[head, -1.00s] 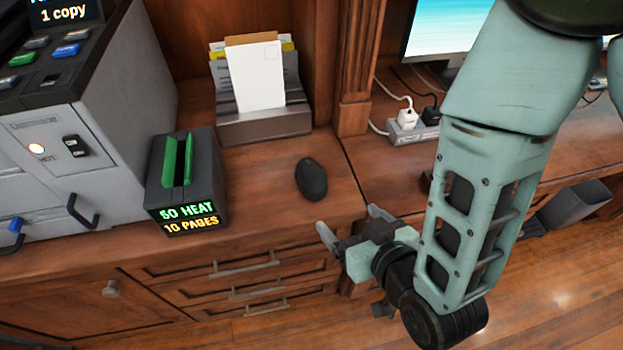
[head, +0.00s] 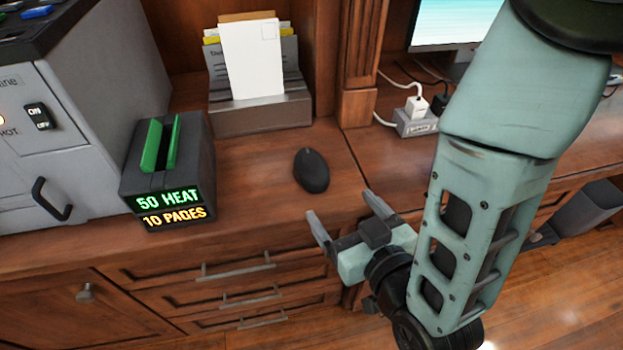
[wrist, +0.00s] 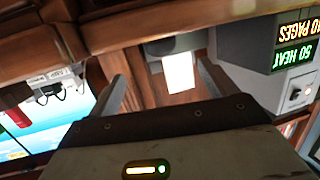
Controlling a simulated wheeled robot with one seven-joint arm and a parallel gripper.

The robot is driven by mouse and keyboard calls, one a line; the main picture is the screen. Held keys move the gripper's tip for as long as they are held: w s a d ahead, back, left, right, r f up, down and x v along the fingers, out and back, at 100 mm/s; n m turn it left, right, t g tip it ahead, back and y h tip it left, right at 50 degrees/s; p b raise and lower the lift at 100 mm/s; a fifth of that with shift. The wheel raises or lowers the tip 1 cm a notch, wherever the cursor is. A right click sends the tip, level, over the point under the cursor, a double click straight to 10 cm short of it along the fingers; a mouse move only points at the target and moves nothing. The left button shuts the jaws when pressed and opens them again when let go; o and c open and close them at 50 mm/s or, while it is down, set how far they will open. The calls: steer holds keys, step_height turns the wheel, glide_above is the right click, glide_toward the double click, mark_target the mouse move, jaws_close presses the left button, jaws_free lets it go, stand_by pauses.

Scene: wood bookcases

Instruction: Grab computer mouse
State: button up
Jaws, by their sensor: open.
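A black computer mouse (head: 311,171) lies on the wooden counter (head: 255,165) in the head view, near the counter's front edge. My gripper (head: 345,220) is open and empty, just in front of and to the right of the mouse, with a clear gap between them. In the wrist view the two fingers of my gripper (wrist: 165,88) stand apart with nothing between them. I cannot make out the mouse in the wrist view.
A black binding machine (head: 165,175) stands left of the mouse, with a grey machine (head: 90,110) beyond it. A paper holder (head: 260,113) is behind. A power strip (head: 416,122) and monitor (head: 452,25) are at right. Drawers (head: 240,285) lie below the counter edge.

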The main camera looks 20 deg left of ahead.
mark_target(315, 173)
steer(key=shift+w+a+f+b, duration=0.5)
steer(key=shift+w+a+b, duration=0.3)
steer(key=shift+b, duration=1.4)
steer(key=w+b, duration=0.1)
steer(key=b, duration=0.3)
steer(key=shift+a+f, duration=0.1)
steer(key=shift+a, duration=0.25)
steer(key=shift+r+x, duration=0.2)
steer(key=shift+x, duration=4.15)
steer(key=c, duration=1.1)
